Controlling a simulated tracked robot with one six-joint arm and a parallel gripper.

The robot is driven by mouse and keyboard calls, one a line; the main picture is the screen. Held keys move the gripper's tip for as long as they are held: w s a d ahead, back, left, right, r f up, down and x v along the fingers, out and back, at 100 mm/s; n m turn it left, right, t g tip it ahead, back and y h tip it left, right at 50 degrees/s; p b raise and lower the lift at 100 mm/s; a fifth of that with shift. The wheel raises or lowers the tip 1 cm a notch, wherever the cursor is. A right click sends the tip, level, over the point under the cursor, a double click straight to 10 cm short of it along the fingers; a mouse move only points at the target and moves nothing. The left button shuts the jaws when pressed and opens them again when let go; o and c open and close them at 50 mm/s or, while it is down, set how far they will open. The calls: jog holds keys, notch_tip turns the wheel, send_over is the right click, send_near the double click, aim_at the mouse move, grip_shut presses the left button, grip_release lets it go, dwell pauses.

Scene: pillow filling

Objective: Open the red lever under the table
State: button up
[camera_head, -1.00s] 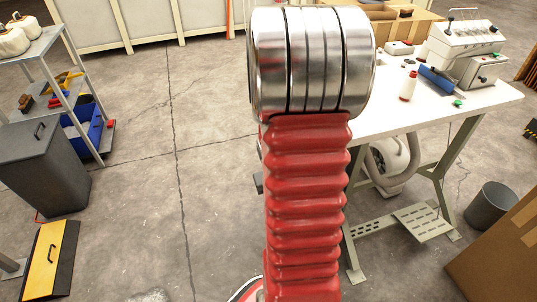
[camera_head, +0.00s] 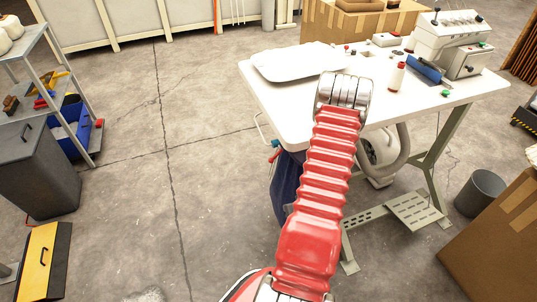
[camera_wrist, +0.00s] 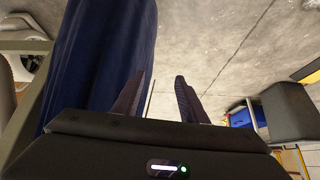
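A small red piece (camera_head: 275,143), which may be the red lever, shows at the table's left edge, just under the white top (camera_head: 268,95). A dark blue cloth-like thing (camera_head: 285,182) hangs below it, partly behind my red arm. In the wrist view the blue thing (camera_wrist: 95,55) fills the left side, close to my gripper (camera_wrist: 154,82). The two dark fingers are apart with nothing seen held between them. I cannot make out the lever in the wrist view.
A white pillow-like piece (camera_head: 300,62) and a machine (camera_head: 450,45) are on the table. A foot pedal (camera_head: 415,210) and a grey bin (camera_head: 480,193) stand low at the right. A large cardboard box (camera_head: 500,240) is at far right. The floor left of the table is clear.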

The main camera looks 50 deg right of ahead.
jog(key=w+r+t+h, duration=0.1)
jog(key=w+r+t, duration=0.2)
jog(key=r+t, duration=0.2)
jog(key=w+d+r+t+h, duration=0.1)
jog(key=w+r+t+h, duration=0.1)
jog(key=r+t, duration=0.3)
jog(key=shift+w+d+r+h, duration=0.2)
jog(key=shift+w+r+h, duration=0.1)
jog(key=shift+w+r, duration=0.6)
jog(key=shift+s, duration=0.1)
jog(key=x, duration=1.3)
jog(key=shift+w+r, duration=0.25)
jog(key=shift+w, duration=0.15)
jog(key=shift+d, duration=0.1)
jog(key=shift+c, duration=0.4)
grip_shut()
